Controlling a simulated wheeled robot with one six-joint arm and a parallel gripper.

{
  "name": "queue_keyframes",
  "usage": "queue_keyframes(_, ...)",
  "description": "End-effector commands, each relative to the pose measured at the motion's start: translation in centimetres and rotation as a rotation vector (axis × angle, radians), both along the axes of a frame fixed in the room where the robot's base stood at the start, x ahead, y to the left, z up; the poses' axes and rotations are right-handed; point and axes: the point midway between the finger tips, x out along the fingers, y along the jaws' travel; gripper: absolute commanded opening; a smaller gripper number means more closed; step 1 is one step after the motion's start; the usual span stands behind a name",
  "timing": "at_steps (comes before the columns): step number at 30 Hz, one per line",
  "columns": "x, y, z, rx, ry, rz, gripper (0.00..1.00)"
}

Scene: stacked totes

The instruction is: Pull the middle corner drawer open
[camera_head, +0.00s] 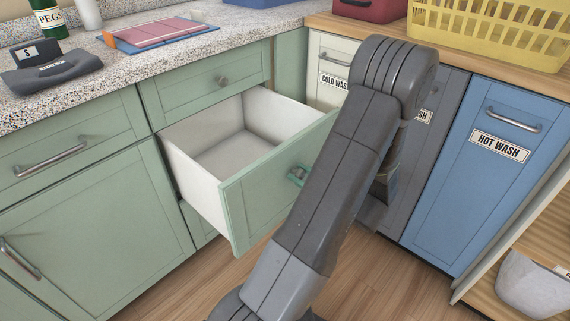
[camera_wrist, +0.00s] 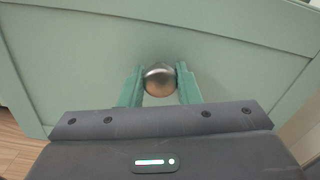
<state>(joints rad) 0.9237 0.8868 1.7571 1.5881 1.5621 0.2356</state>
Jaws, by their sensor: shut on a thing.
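The middle corner drawer (camera_head: 265,195) is a pale green front with a white box, pulled well out of the cabinet. Its inside looks empty. My gripper (camera_head: 298,175) is at the drawer front, partly hidden behind my arm in the head view. In the wrist view, the teal fingers of my gripper (camera_wrist: 160,90) are shut on the round metal knob (camera_wrist: 160,78), one finger on each side. The green drawer front (camera_wrist: 230,55) fills most of that view behind the knob.
A shut green drawer (camera_head: 205,90) with a knob sits just above the open one. White, grey and blue (camera_head: 480,170) laundry fronts stand to the right. A wooden shelf unit (camera_head: 530,245) with a pale bin is at lower right. Wood floor (camera_head: 185,290) shows below the drawer.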

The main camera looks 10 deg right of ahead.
Motion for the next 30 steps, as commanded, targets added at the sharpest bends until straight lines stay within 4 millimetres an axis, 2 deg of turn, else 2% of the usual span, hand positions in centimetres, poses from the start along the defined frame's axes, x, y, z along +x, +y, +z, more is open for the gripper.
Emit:
queue_keyframes(6,-1.4,-1.0,0.0,0.001,0.002,0.001,0.0)
queue_keyframes(18,-1.6,-1.1,-0.1,0.0,0.002,0.003,0.0)
queue_keyframes(19,-1.6,-1.1,-0.1,0.0,0.002,0.003,0.36)
queue_keyframes(21,-1.6,-1.1,-0.1,0.0,0.002,0.003,0.49)
queue_keyframes(30,-1.6,-1.1,0.0,-0.001,0.001,0.001,0.52)
